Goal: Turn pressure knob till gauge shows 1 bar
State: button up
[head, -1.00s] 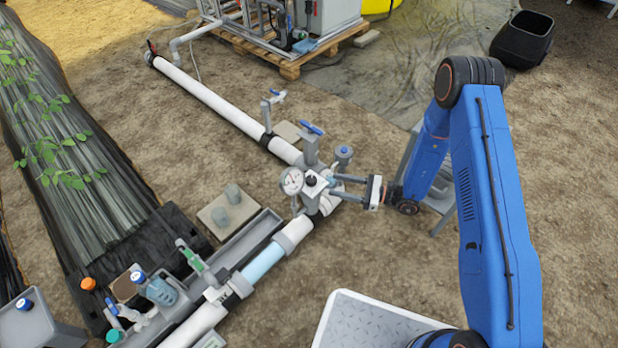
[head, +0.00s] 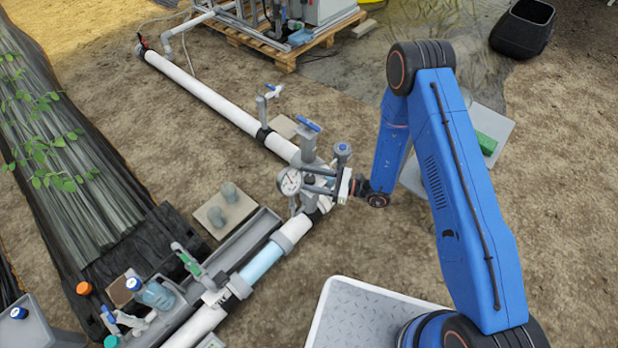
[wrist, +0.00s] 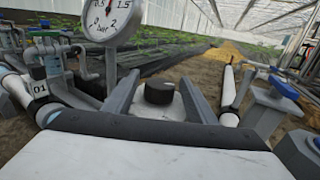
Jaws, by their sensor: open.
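The pressure gauge (head: 290,181) is a round white dial on the pipe fitting. My gripper (wrist: 157,88) is open, with one finger on each side of the knob and a visible gap to each. In the head view my gripper (head: 309,180) comes in from the right and largely hides the knob.
A blue-handled valve (head: 308,125) and a grey blue-capped fitting (head: 342,151) stand close behind my gripper. A white pipe (head: 205,95) runs to the back left. Bottles and small valves crowd the front left. Bare soil lies right of the pipe.

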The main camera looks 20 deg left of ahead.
jog(key=shift+c, duration=0.7)
jog(key=c, duration=0.9)
jog(key=shift+m+t, duration=0.7)
jog(key=shift+t, duration=0.4)
jog(key=o, duration=1)
jog(key=shift+o, duration=0.2)
jog(key=d, duration=1.7)
jog(key=shift+s+d, duration=0.2)
jog(key=shift+s, duration=0.2)
